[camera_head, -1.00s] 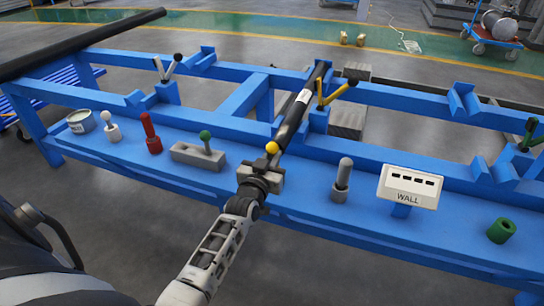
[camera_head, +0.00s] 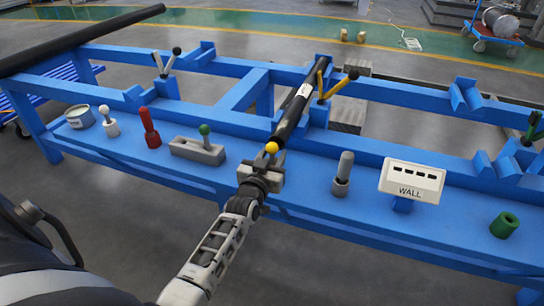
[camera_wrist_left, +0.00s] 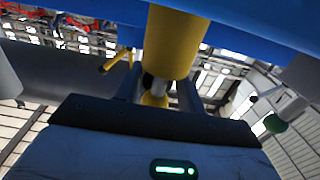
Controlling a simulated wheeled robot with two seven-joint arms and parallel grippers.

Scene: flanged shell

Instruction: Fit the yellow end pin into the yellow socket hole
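My left gripper (camera_head: 271,158) is at the front edge of the blue bench, its fingers around the yellow end pin. The pin's yellow ball (camera_head: 272,147) shows above the fingertips. In the left wrist view, which is upside down, the same ball (camera_wrist_left: 155,99) sits between two fingers that stand apart, with a gap beside it. A short grey shaft leads from the ball to the yellow socket (camera_wrist_left: 172,42), a thick cylinder at the bench. Shaft and socket are in line; how deep the shaft sits is hidden. The head view hides the socket behind my gripper. My right gripper is not in view.
A black tube (camera_head: 295,112) lies in the cradle behind my gripper, by a yellow-handled clamp (camera_head: 335,86). A green-knobbed pin on a grey block (camera_head: 197,150) stands left. A grey pin (camera_head: 344,172) and the WALL box (camera_head: 411,180) stand right. A green socket (camera_head: 504,225) is farther right.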

